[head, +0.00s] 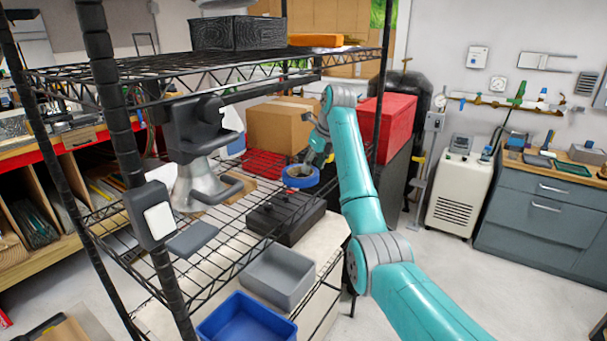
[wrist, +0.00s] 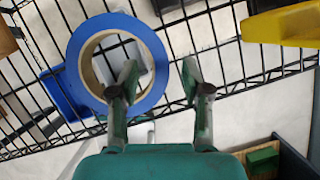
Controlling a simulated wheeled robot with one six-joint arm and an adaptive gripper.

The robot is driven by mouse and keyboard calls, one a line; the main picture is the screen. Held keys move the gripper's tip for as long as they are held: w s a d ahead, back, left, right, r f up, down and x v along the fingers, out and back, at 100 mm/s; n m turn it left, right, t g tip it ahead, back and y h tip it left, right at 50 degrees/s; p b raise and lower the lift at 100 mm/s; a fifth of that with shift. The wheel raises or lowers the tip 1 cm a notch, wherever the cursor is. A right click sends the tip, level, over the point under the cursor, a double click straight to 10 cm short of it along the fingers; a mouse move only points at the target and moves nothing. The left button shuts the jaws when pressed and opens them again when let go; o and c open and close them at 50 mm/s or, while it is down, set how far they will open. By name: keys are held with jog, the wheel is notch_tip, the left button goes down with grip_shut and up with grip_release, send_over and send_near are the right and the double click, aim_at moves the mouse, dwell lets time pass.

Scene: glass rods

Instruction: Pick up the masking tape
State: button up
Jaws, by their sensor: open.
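The masking tape is a blue roll (head: 300,180) with a tan core, on the wire rack among the other stored things in the head view. In the wrist view the roll (wrist: 74,62) shows as a ring left of centre, with the rack wires behind it. My gripper (wrist: 160,78) is open and empty. Its left finger overlaps the right part of the ring in the picture, and its right finger lies outside the ring to the right. Whether a finger touches the tape I cannot tell. In the head view my gripper (head: 318,155) is just above the tape, partly hidden by the arm.
A black case (head: 286,216) lies in front of the tape. A cardboard box (head: 278,126) and a red box (head: 392,125) stand behind. Grey (head: 276,276) and blue (head: 245,320) bins are lower at the front. An upper wire shelf (head: 190,68) and posts frame the space.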

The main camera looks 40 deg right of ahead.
jog(key=shift+w+f, duration=0.15)
jog(key=shift+f, duration=0.25)
grip_shut()
jog(key=shift+r, duration=0.15)
